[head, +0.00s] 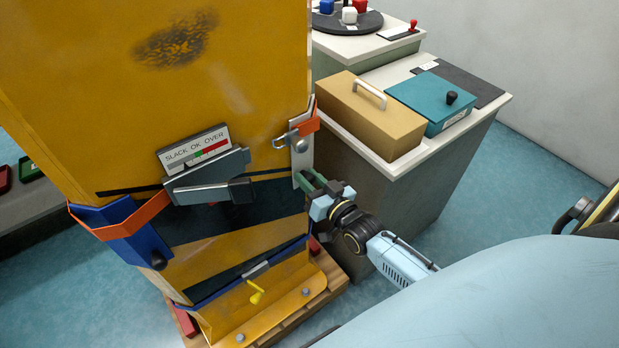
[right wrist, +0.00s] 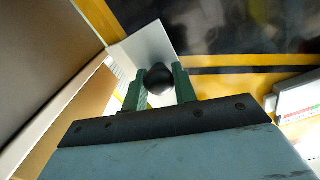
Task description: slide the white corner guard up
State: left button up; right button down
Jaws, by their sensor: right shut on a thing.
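The white corner guard (head: 301,158) is a pale upright plate on the right edge of the tall yellow box (head: 230,85). An orange strap (head: 308,125) with a metal hook passes at its top. In the right wrist view the guard (right wrist: 150,48) shows as a white bent sheet behind a round black knob (right wrist: 158,79). My right gripper (head: 311,181) is at the guard's lower end in the head view. Its green fingers (right wrist: 159,86) stand on both sides of the knob and are shut on it. My left gripper is not in view.
A grey lever buckle (head: 205,180) and a SLACK/OK/OVER gauge (head: 194,148) are on the box front. A white-topped cabinet (head: 345,150) stands close on the right, bearing a tan case (head: 370,118) and a teal box (head: 432,102). Blue floor (head: 540,185) lies free beyond it.

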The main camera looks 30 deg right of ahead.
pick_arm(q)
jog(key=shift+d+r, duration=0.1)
pick_arm(e)
jog(key=shift+w+r, duration=0.1)
jog(key=shift+r, duration=0.2)
jog(key=c, duration=1.1)
grip_release()
jog(key=shift+f, duration=0.1)
jog(key=shift+s, duration=0.25)
pick_arm(q)
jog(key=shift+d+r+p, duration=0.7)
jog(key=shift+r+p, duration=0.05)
jog(key=shift+p, duration=0.05)
pick_arm(e)
jog(key=s, duration=0.8)
jog(key=s+d, duration=0.1)
jog(key=s, duration=0.4)
